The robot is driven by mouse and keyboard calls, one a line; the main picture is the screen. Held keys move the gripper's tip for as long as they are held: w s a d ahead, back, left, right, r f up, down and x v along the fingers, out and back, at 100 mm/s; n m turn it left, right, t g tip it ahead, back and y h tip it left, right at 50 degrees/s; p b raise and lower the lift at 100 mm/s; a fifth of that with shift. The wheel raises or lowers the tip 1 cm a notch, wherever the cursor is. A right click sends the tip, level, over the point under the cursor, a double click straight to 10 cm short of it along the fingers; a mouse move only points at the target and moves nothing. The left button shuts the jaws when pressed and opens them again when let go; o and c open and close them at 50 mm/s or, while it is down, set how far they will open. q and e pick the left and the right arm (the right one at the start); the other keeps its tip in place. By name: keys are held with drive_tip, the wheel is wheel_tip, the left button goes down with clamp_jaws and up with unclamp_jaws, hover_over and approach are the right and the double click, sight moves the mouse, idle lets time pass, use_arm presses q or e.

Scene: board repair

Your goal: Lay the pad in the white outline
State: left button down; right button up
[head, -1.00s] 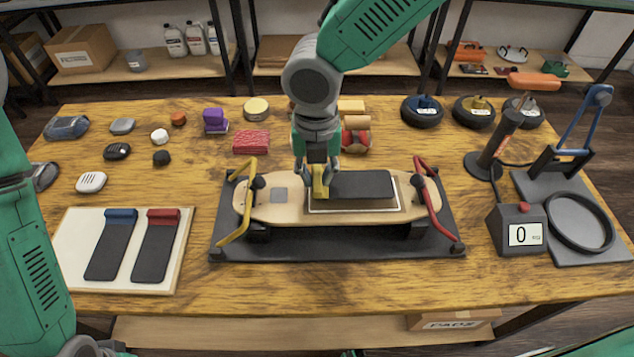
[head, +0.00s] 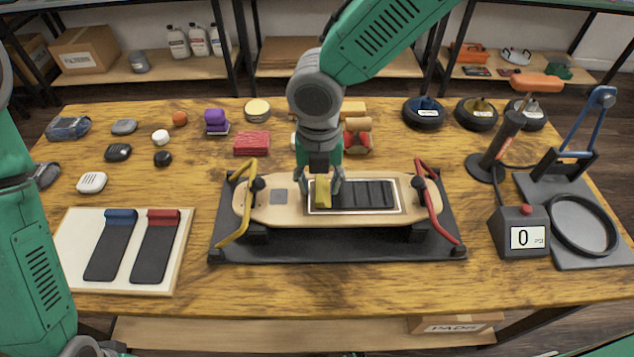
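The dark pad with a yellow end tab (head: 323,192) lies on the pale wooden skateboard deck. Its ribbed dark part (head: 365,195) lies within the white outline (head: 402,208), with the tab at the outline's left end. My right gripper (head: 322,184) is just above the tab, its fingers spread to either side, apparently clear of it. The deck (head: 262,208) is held in a dark stand between a yellow and a red bar. My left arm shows at the left edge; its gripper is out of view.
A pale board (head: 72,247) at left holds a blue-tabbed pad (head: 112,245) and a red-tabbed pad (head: 157,245). A display box reading 0 (head: 520,235) and a black ring (head: 581,223) stand at right. The table front is clear.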

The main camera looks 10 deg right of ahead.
wheel_tip(320, 180, up, 12)
drive_tip(key=p, duration=0.1)
drive_tip(key=shift+a+f+p, duration=0.15)
drive_tip(key=shift+f+p, duration=0.1)
drive_tip(key=shift+p, duration=0.1)
